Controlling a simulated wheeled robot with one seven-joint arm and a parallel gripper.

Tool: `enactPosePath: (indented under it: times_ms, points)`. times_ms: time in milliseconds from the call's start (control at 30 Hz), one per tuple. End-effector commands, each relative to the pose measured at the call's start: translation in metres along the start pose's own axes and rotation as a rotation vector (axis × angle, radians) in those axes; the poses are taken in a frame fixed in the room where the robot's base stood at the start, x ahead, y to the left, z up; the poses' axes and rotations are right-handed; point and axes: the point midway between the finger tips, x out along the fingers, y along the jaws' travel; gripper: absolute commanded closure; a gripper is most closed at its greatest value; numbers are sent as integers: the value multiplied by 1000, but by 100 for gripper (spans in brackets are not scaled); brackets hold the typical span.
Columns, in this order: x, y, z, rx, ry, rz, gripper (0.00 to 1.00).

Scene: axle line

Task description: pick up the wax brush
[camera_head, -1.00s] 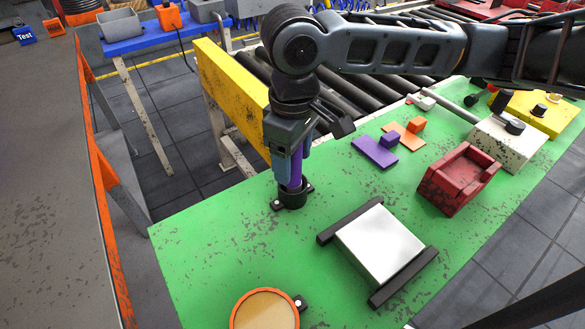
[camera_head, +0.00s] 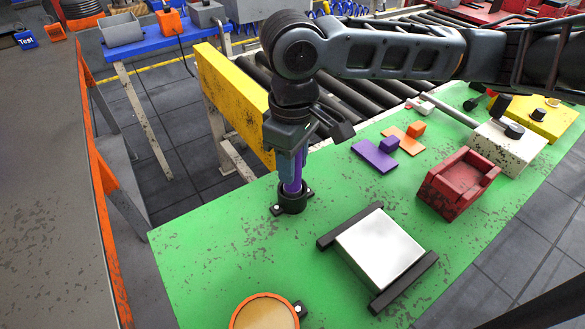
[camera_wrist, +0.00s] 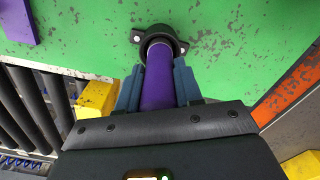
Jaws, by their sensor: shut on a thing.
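The wax brush shows as a purple handle (camera_wrist: 157,82) in the wrist view, standing upright in a black round holder (camera_head: 292,199) with side tabs. The holder is fixed on the green table near its left edge. My gripper (camera_wrist: 157,90) is shut on the purple handle, one blue-grey finger on each side, just above the holder. In the head view the handle (camera_head: 298,172) shows only in part beside the fingers. The brush's lower end is inside the holder and hidden.
A white plate on dark bars (camera_head: 379,247) lies right of the holder, with a red box (camera_head: 459,182) beyond. A round orange-rimmed dish (camera_head: 265,312) is at the front. Purple (camera_head: 375,156) and orange (camera_head: 404,138) blocks lie behind. A yellow beam (camera_head: 232,100) stands behind my gripper.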

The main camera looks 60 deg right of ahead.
Motion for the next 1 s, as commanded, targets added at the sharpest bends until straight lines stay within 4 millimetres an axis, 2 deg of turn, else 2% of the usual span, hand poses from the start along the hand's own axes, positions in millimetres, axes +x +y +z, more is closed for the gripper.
enactPosePath:
  times_ms: [167,400,600,733,1000]
  points:
    - [-15,0,-1,-1,3,1,95]
    - [-61,0,-1,-2,3,1,95]
    - [-90,0,0,-1,2,0,95]
    - [-99,0,0,-1,1,0,95]
    - [-100,0,0,0,0,0,95]
